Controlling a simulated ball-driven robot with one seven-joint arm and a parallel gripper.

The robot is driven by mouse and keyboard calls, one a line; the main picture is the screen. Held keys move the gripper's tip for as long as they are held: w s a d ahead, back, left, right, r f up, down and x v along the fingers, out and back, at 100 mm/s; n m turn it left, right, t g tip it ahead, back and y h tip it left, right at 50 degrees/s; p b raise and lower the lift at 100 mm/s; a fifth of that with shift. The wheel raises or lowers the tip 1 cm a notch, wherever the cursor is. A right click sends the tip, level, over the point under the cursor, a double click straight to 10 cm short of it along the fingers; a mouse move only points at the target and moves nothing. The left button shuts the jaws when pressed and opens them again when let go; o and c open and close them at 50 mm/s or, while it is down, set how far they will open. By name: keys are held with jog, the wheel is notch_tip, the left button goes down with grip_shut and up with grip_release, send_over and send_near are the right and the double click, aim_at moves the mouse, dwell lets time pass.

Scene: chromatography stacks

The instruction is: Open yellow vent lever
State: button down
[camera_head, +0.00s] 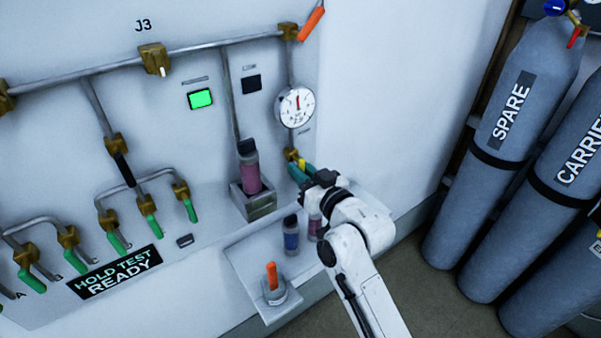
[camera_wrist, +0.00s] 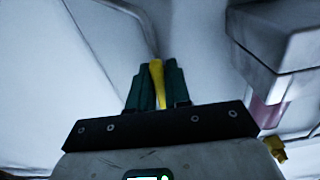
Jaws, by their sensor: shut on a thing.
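The yellow vent lever (camera_head: 301,162) sits on a brass valve (camera_head: 291,153) below the round pressure gauge (camera_head: 295,107). My gripper (camera_head: 299,171) is at the lever, its green fingers on either side of it. In the wrist view the yellow lever (camera_wrist: 157,82) stands between the two dark green fingers of my gripper (camera_wrist: 156,85), which are shut on it. The fingers and wrist hide part of the lever in the head view.
A pink bottle (camera_head: 249,170) sits in a wall holder to the left. A blue vial (camera_head: 291,236) and an orange-handled piece (camera_head: 271,276) stand on a shelf (camera_head: 247,264) below. Grey cylinders (camera_head: 520,110) stand at right. A green light (camera_head: 200,98) is lit.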

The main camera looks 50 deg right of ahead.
jog(key=shift+d+n, duration=0.1)
jog(key=shift+n, duration=0.4)
jog(key=c, duration=1.2)
grip_release()
jog(key=shift+o, duration=0.2)
jog(key=shift+s, duration=0.1)
jog(key=b+v, duration=0.2)
jog(key=v, duration=0.8)
jog(key=shift+s, duration=0.35)
